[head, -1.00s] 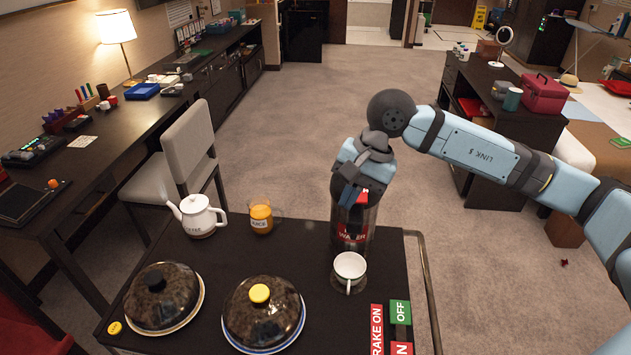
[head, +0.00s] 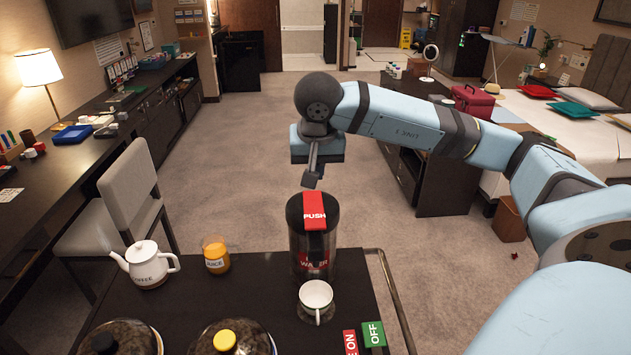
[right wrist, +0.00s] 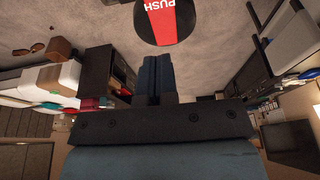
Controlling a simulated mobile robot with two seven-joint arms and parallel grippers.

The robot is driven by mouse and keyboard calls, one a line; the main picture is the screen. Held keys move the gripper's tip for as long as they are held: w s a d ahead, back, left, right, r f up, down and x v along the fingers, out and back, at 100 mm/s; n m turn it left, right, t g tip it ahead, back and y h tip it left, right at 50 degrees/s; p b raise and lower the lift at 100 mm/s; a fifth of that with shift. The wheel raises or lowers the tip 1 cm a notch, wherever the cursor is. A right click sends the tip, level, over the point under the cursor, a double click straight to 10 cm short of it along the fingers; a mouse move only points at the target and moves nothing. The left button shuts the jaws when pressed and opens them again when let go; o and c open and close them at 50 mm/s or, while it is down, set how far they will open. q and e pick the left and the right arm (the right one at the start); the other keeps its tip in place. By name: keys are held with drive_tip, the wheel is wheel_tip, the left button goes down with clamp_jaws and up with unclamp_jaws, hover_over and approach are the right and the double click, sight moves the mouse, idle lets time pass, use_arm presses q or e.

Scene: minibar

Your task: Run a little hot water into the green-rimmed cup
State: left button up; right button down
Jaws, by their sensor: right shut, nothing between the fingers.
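A dark water dispenser (head: 315,266) stands upright at the far edge of the dark cart top. Its red PUSH lever (head: 314,213) is on its lid and also shows in the right wrist view (right wrist: 168,22). A white cup (head: 316,293) stands directly in front of the dispenser, handle toward me. My right gripper (head: 312,181) is shut and empty, above and apart from the lever. Its closed fingers show in the right wrist view (right wrist: 156,60). My left gripper is not in view.
A white coffee pot (head: 147,265) and a juice glass (head: 216,255) stand left of the dispenser. Two domed dishes (head: 118,340) (head: 238,340) are at the front. A metal rail (head: 392,300) edges the cart's right side. A chair (head: 125,200) stands left.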

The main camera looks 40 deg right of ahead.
sight(315, 217)
drive_tip(key=x, duration=0.3)
drive_tip(key=p+x, duration=0.1)
drive_tip(key=x, duration=0.7)
drive_tip(key=shift+s+a+f+p, duration=0.2)
drive_tip(key=shift+s+a+p, duration=0.05)
drive_tip(key=shift+s+p, duration=0.1)
drive_tip(key=shift+f, duration=0.6)
